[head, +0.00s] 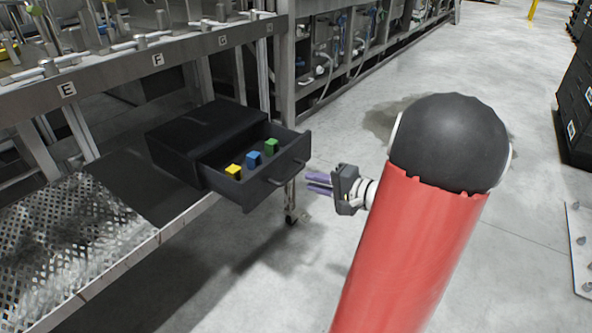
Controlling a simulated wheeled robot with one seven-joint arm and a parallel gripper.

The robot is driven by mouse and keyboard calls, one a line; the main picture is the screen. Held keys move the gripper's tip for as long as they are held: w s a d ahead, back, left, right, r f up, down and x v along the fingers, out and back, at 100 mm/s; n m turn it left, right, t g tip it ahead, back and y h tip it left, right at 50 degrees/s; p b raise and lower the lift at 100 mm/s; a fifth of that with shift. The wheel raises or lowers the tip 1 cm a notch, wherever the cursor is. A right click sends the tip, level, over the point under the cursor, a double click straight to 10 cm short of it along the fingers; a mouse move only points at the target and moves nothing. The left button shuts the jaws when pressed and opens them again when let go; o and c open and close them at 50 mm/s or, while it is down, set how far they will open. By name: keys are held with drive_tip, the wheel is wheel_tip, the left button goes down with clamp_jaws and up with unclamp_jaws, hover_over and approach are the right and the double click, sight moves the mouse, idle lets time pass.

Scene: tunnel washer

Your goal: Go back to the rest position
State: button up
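My gripper (319,183) has purple fingers and points left toward the front of an open black drawer (290,166). It is a short way to the right of the drawer front and looks apart from the handle (283,178). A small gap shows between the fingers, and nothing is held. Inside the drawer are a yellow block (233,171), a blue block (254,158) and a green block (271,146). The drawer is pulled out of a black cabinet (205,130) on a low metal shelf.
A metal frame with labels E, F and G (158,60) runs above the cabinet. A perforated metal plate (75,235) lies at the left. Black crates (578,110) stand at the right edge. The grey floor (535,170) between is mostly clear.

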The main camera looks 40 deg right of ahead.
drive_tip(key=s+a+r+n+g+y+p, duration=0.1)
drive_tip(key=a+r+n+g, duration=0.15)
drive_tip(key=a, duration=0.45)
drive_tip(key=s+a+r+n+g+p, duration=0.1)
drive_tip(key=s+a+n+g+p, duration=0.2)
drive_tip(key=a, duration=0.4)
drive_tip(key=a+r+n+g+y, duration=0.1)
drive_tip(key=a+n+g, duration=0.1)
drive_tip(key=a+g, duration=0.3)
drive_tip(key=s+a+r+n+h+p, duration=0.2)
drive_tip(key=s+r+n+h, duration=0.1)
drive_tip(key=s+r, duration=0.1)
drive_tip(key=s+a+r+n+t+h+p, duration=0.1)
drive_tip(key=s+a+r+n+h+p, duration=0.1)
drive_tip(key=s+a+r+n+h, duration=0.1)
drive_tip(key=s+r+h, duration=0.1)
drive_tip(key=s+r, duration=0.1)
drive_tip(key=s, duration=0.1)
drive_tip(key=shift+a, duration=0.3)
